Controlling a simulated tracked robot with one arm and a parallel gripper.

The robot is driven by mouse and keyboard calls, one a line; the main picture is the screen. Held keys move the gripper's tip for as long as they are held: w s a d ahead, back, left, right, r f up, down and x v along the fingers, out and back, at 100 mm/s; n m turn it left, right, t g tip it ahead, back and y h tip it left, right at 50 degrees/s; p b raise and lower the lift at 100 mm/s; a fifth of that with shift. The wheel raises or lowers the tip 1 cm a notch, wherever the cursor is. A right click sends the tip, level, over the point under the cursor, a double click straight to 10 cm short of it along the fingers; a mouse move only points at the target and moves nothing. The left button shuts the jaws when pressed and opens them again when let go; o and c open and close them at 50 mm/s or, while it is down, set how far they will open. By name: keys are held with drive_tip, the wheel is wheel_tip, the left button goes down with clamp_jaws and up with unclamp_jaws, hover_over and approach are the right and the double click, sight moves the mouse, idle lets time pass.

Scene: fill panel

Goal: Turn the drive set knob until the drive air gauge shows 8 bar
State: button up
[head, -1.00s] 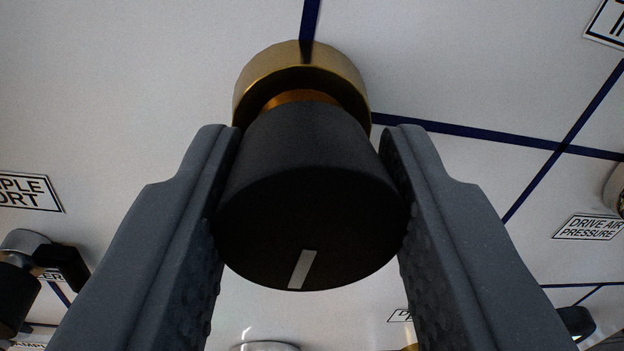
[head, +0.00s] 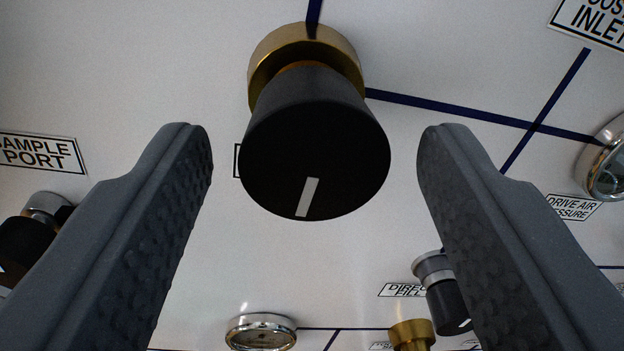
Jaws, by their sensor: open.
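A black knob (head: 314,140) with a white pointer mark sits on a brass collar (head: 264,62) on the white panel, in the upper middle of the head view. Its mark points down and slightly left. A label behind the knob is almost fully hidden, so its name cannot be read. My gripper (head: 315,150) is open, with one finger on each side of the knob and a clear gap to both. The drive air pressure gauge (head: 610,170) is cut off at the right edge. Its reading cannot be made out.
A sample port label (head: 40,152) and a black knob (head: 22,245) are at left. Below right are another black knob (head: 447,303), partly behind my right finger, and a brass fitting (head: 411,335). A round gauge (head: 261,331) is at the bottom. Blue lines cross the panel.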

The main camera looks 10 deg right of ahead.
drive_tip(key=s+b, duration=0.2)
drive_tip(key=s, duration=0.9)
drive_tip(key=shift+s+a, duration=0.25)
drive_tip(key=shift+s, duration=0.05)
drive_tip(key=shift+p, duration=0.3)
idle(1.9)
drive_tip(key=p, duration=0.2)
drive_tip(key=shift+r+p, duration=0.2)
drive_tip(key=shift+p, duration=0.2)
drive_tip(key=shift+w+f, duration=0.1)
drive_tip(key=w+p, duration=0.1)
drive_tip(key=w, duration=0.3)
drive_tip(key=w+p, duration=0.1)
drive_tip(key=w, duration=0.4)
drive_tip(key=w+p, duration=0.2)
drive_tip(key=w, duration=0.2)
drive_tip(key=shift+w+d+f, duration=0.15)
drive_tip(key=shift+w+d, duration=0.1)
drive_tip(key=shift+w, duration=0.1)
drive_tip(key=c, duration=0.9)
